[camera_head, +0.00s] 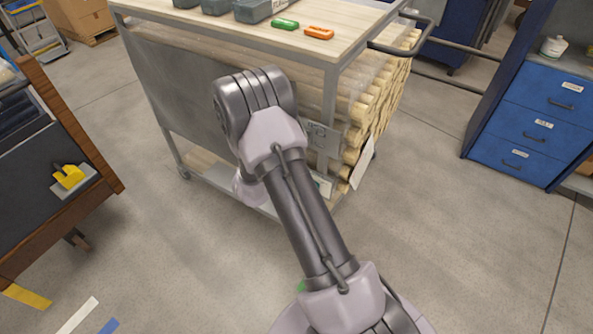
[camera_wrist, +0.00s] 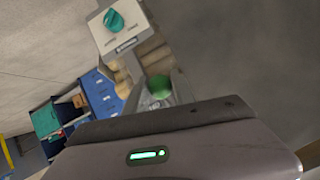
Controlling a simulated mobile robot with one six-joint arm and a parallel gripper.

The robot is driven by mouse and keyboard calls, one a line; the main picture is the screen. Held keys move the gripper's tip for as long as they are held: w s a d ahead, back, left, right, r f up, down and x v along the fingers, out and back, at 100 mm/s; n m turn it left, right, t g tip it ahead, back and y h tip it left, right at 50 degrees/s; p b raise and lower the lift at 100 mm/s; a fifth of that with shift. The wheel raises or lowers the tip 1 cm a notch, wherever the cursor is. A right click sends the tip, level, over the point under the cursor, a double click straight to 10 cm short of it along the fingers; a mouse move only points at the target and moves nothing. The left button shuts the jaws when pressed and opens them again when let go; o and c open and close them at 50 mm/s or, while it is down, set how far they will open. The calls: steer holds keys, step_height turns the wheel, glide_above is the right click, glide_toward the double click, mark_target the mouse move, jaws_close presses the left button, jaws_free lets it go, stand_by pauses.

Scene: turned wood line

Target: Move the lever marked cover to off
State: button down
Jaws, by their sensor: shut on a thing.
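In the wrist view, my gripper (camera_wrist: 160,92) is shut around a rounded green knob (camera_wrist: 158,86). Whether this knob belongs to the cover lever cannot be told. Beyond it is a pale plate (camera_wrist: 122,31) with a teal turning knob (camera_wrist: 114,20) and small markings too blurred to read. In the head view, my arm hides my gripper and what it holds. A grey panel (camera_head: 318,137) on the cart's corner post shows just right of my arm.
The cart (camera_head: 178,85) carries stacked wooden rods (camera_head: 370,108) and has green and orange items on top. A workbench (camera_head: 62,150) with a yellow switch (camera_head: 68,176) stands at left. Blue drawers (camera_head: 535,120) stand at right. Floor between the cart and drawers is clear.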

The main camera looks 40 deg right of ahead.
steer(key=shift+f, duration=0.2)
stand_by(0.4)
steer(key=c, duration=1.1)
jaws_free()
steer(key=shift+d, duration=0.1)
steer(key=shift+o, duration=0.2)
steer(key=p+v, duration=0.4)
steer(key=v, duration=1.3)
steer(key=shift+s+a+f+p, duration=0.2)
steer(key=shift+a+p, duration=0.15)
steer(key=shift+a, duration=0.05)
